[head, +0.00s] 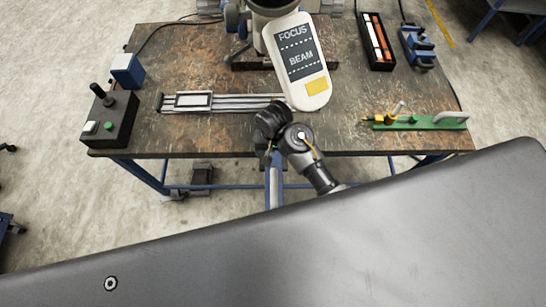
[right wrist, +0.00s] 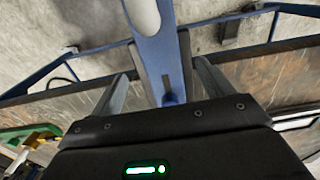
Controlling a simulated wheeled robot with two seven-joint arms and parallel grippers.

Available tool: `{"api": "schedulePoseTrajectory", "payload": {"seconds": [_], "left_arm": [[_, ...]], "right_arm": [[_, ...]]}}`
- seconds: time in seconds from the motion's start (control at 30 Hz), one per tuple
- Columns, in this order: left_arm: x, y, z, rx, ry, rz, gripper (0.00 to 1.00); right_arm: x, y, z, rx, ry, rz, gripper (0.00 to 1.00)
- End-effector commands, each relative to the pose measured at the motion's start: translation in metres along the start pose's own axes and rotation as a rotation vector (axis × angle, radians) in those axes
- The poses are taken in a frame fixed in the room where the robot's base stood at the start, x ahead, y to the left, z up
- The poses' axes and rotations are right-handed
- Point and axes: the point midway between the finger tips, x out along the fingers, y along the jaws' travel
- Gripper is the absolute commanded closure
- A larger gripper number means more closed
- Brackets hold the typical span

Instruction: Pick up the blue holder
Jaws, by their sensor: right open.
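A long light-blue piece, which looks like the blue holder (head: 275,188), stands out from the table's front edge below my right gripper (head: 270,148). In the right wrist view the blue holder (right wrist: 160,55) runs from the top edge down between the fingers, with a pale oval part at its top end. My right gripper (right wrist: 165,85) is open, with one finger on each side of the blue holder. I cannot tell whether either finger touches it. My left gripper is not in view.
The worn table (head: 200,130) carries a control box with a joystick (head: 110,120), a slide rail (head: 215,103), a FOCUS/BEAM panel (head: 297,62), a green tool (head: 420,121), a black tray (head: 377,42) and a blue vise (head: 418,47). A blue-white block (head: 128,70) stands at left.

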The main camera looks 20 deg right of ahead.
Motion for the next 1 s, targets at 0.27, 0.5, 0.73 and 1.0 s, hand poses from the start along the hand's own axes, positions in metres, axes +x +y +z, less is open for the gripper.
{"api": "schedulePoseTrajectory", "payload": {"seconds": [0.27, 0.5, 0.73, 1.0], "left_arm": [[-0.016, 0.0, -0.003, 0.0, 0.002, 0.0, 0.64], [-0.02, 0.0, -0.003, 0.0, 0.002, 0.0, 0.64], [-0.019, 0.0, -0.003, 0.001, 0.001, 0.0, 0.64], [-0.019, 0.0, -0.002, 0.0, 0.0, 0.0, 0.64]], "right_arm": [[0.022, 0.0, 0.002, 0.0, -0.003, 0.002, 0.2], [0.05, -0.001, 0.002, 0.0, 0.0, 0.0, 0.2], [0.053, -0.001, 0.002, 0.0, 0.001, -0.002, 0.2], [0.052, -0.001, 0.002, 0.0, 0.001, -0.002, 0.54]]}}
